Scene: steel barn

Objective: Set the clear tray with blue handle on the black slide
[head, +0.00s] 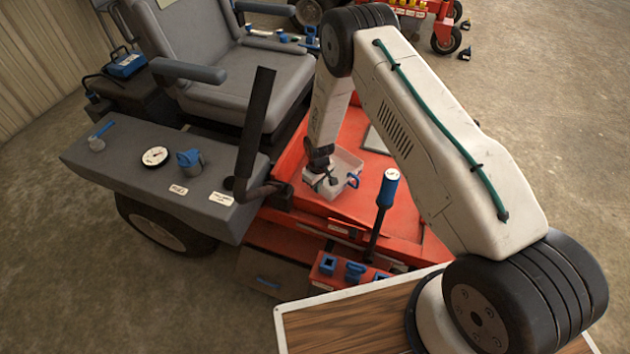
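The clear tray (347,160) is a see-through, open box with a blue handle (353,181) on its right side. It is at the red deck of the machine; I cannot tell whether it rests there or hangs just above. My gripper (325,180) points down at the tray's left part, overlapping it in the picture. The fingers are small and dark, so their opening and any grip on the tray are unclear. I cannot surely pick out the black slide; a dark drawer-like box (283,262) sits low at the deck's front.
A black lever with a blue grip (391,187) stands right of the tray. A bent black bar (255,125) rises at left. The grey seat (225,55) is behind. A grey side panel (140,190) carries a gauge and blue-handled parts. Red blocks with blue tops (355,270) sit in front.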

